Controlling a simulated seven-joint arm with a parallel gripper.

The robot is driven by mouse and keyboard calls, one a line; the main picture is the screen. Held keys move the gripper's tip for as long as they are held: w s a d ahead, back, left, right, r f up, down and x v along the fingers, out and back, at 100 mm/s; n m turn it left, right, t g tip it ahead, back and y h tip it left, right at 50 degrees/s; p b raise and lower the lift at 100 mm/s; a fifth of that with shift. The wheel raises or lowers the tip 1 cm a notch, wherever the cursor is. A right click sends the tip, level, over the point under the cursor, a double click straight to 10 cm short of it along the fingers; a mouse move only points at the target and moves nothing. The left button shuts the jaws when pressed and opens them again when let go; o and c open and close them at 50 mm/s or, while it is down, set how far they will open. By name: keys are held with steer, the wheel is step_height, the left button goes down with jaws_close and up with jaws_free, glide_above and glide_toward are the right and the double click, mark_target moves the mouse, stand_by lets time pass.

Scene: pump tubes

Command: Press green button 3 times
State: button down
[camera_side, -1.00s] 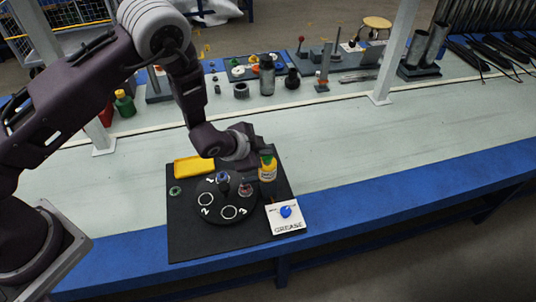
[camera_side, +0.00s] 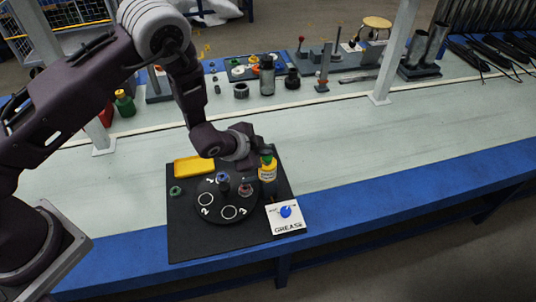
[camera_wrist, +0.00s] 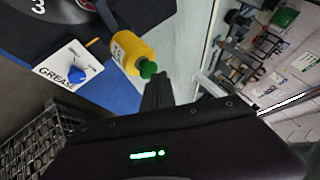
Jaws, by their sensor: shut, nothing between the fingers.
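A yellow bottle (camera_side: 268,173) with a green cap-like button (camera_side: 267,160) on top stands upright on the black board, right of the round dial. In the wrist view the bottle (camera_wrist: 134,52) and its green button (camera_wrist: 148,69) appear near the fingertips. My gripper (camera_side: 263,148) is shut and empty, just above the button; in the wrist view its dark fingers (camera_wrist: 157,80) lie close beside the green button. Whether they touch it I cannot tell.
The black board (camera_side: 190,245) carries a round dial (camera_side: 222,205) with numbered circles, a yellow tray (camera_side: 194,166), a green ring (camera_side: 176,190) and a white GREASE card (camera_side: 287,219) with a blue knob. Several tools and parts stand at the back. The pale bench to the right is clear.

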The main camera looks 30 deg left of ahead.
mark_target(265, 158)
steer(key=shift+f, duration=0.55)
stand_by(0.5)
steer(key=shift+r, duration=3.6)
